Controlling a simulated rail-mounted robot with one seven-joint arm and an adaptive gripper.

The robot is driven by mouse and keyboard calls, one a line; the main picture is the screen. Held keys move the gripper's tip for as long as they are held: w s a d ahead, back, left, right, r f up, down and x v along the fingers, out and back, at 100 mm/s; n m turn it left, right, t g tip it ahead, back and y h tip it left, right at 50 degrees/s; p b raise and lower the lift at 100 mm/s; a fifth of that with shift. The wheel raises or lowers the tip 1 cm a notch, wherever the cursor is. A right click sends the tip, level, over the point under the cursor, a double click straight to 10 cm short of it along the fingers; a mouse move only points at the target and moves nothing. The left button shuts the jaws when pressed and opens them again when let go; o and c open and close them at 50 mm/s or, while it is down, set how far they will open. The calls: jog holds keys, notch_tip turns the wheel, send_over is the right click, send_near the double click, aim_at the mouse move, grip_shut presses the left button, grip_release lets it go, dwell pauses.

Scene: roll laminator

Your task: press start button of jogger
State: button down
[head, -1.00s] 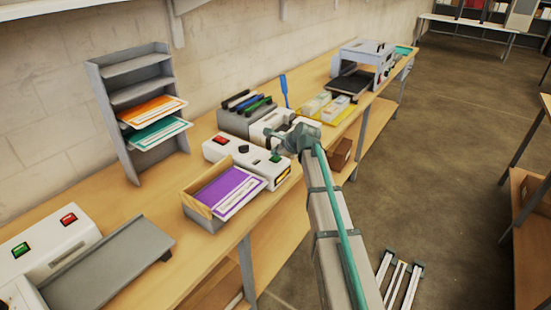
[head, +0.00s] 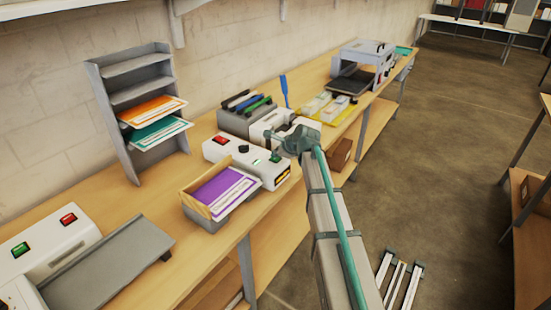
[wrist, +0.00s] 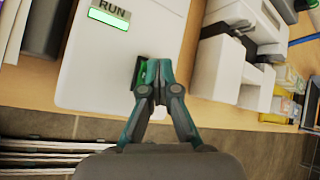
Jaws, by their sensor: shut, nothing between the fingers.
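The jogger (head: 222,152) is a white box with a red button (head: 220,140), a dark knob (head: 243,149) and a green button (head: 275,157) on top. In the wrist view its white top (wrist: 120,55) shows a RUN label and a bright green lit strip (wrist: 108,18). My gripper (wrist: 159,66) is shut and empty, its fingertips right at the green button (wrist: 140,76), which they partly hide. I cannot tell whether they touch it. In the head view my arm reaches in from the lower right, over the jogger's right end.
A wooden tray (head: 193,203) with purple-topped sheets sits at the jogger's front. A grey shelf rack (head: 110,120) stands to the left. A pen holder (head: 240,122) and a white machine stand close behind the jogger. Another machine with red and green buttons (head: 45,245) is at lower left.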

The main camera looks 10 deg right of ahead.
jog(key=shift+r, duration=0.1)
jog(key=shift+r+p, duration=0.65)
jog(key=shift+r, duration=0.1)
jog(key=shift+r+p, duration=1.7)
jog(key=shift+r, duration=0.85)
